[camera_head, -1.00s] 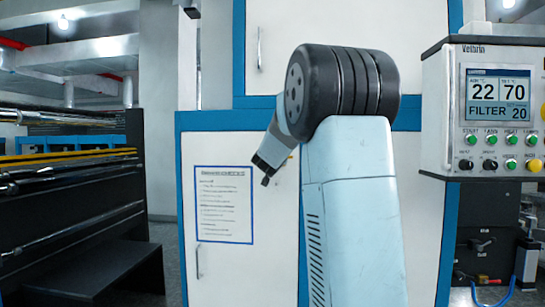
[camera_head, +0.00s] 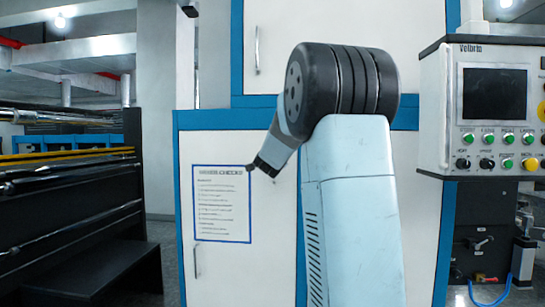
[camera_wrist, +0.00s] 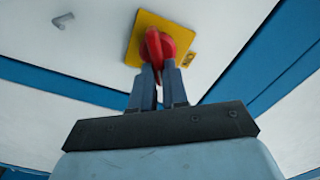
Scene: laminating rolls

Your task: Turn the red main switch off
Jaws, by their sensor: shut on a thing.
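The red main switch (camera_wrist: 153,43) is a red rotary handle on a square yellow plate (camera_wrist: 139,40), fixed to a white cabinet panel. My gripper (camera_wrist: 158,70) is shut on the red handle, one finger on each side of it. The handle looks roughly in line with the fingers. A small black mark is on the plate's right corner, too small to read. In the head view my gripper (camera_head: 263,168) is in front of the white cabinet, mostly hidden by my arm, and the switch is not visible there.
The control box (camera_head: 495,100) at the right has a dark screen (camera_head: 495,95) above rows of buttons. A blue-framed notice (camera_head: 222,204) is on the cabinet (camera_head: 270,240) left of my arm. Dark roller machinery (camera_head: 70,210) stands at the left.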

